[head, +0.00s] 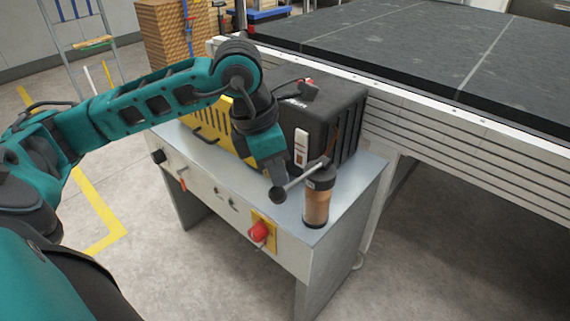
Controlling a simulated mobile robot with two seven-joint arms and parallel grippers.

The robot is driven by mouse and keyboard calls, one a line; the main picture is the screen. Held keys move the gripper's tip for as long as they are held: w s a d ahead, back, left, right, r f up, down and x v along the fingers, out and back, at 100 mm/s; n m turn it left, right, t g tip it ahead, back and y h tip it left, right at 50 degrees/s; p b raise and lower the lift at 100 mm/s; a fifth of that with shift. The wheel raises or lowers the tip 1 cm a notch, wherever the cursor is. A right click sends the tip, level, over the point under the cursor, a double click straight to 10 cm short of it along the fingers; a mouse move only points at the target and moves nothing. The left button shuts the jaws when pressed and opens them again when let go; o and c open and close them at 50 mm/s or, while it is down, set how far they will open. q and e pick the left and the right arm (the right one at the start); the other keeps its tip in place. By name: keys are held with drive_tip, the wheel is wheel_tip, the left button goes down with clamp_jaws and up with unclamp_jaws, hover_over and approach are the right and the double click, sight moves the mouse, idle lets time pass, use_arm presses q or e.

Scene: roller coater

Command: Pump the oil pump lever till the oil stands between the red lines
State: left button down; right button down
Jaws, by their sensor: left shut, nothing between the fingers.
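The oil pump (317,207) is an upright amber cylinder with a dark cap, standing at the right end of the grey cabinet top. Its lever (298,181) slopes down to the left from the cap and ends in a round black knob (277,195). My left gripper (275,176) points down and is shut and empty, right above the knob in the picture; I cannot tell whether it touches. A small white gauge (301,148) is on the front of a black box (345,120) behind the pump. The oil level and red lines are too small to read. My right gripper is not in view.
The cabinet (215,205) has a red knob (258,232) on a yellow plate at its front. A yellow slotted cover (212,125) stands behind my left arm. A large dark-topped table (420,50) lies behind, at right. The floor in front is clear.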

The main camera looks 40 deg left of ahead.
use_arm(q)
drive_tip(key=shift+s+a+r+b, duration=0.3)
drive_tip(key=shift+s+a, duration=0.15)
drive_tip(key=shift+s, duration=0.15)
drive_tip(key=shift+s+a+r+b, duration=0.15)
drive_tip(key=shift+s+a+b, duration=0.15)
drive_tip(key=shift+s+a, duration=0.25)
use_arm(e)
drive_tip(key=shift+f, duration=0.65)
use_arm(q)
drive_tip(key=shift+d, duration=0.1)
